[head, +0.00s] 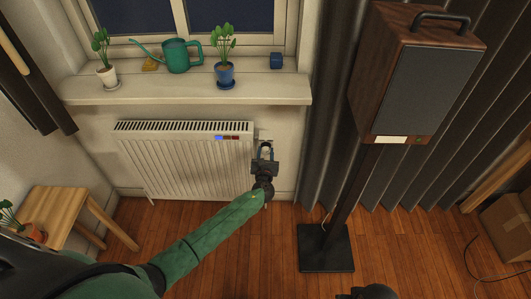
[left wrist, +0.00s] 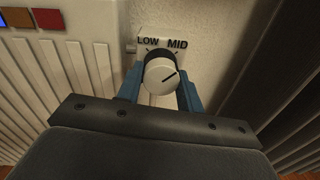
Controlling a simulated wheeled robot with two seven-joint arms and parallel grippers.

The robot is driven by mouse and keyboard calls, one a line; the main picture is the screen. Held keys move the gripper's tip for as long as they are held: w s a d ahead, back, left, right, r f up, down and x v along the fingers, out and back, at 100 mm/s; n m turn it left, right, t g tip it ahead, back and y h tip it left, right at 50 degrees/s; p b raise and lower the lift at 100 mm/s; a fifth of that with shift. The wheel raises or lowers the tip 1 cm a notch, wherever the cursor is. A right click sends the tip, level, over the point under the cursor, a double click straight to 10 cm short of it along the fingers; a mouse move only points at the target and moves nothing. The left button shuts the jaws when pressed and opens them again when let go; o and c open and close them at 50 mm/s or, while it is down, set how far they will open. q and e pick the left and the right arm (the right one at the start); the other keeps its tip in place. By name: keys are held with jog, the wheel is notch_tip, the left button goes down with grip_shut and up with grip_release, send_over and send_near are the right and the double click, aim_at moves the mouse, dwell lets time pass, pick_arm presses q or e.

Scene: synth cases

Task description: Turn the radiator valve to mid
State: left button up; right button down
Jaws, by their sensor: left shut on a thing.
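The white radiator (head: 180,165) stands under the window sill in the head view. Its valve has a round pale knob (left wrist: 163,77) with a dark pointer line, seen in the left wrist view. A plate behind it reads LOW on the left and MID on the right. The pointer slants right and slightly up, below the word MID, not straight at it. My left gripper (head: 265,150) is at the radiator's right end, and its blue fingers (left wrist: 160,88) are shut on the knob from both sides. The gripper mostly hides the valve in the head view.
The sill (head: 190,92) above holds two potted plants, a green watering can (head: 177,56) and a blue cube (head: 276,61). Dark curtains (head: 325,110) and a speaker (head: 425,75) on a stand are to the right. A wooden stool (head: 65,205) is at left.

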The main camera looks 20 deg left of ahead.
pick_arm(q)
jog(key=shift+f, duration=0.15)
jog(key=o, duration=1)
jog(key=shift+s, duration=0.25)
jog(key=b+v, duration=0.1)
jog(key=v, duration=0.6)
jog(key=shift+s+d, duration=0.1)
jog(key=shift+s, duration=0.05)
pick_arm(e)
jog(key=shift+s+a+r, duration=0.15)
jog(key=shift+r, duration=0.35)
jog(key=shift+s+a+r, duration=0.15)
jog(key=shift+r, duration=0.3)
jog(key=shift+r, duration=0.1)
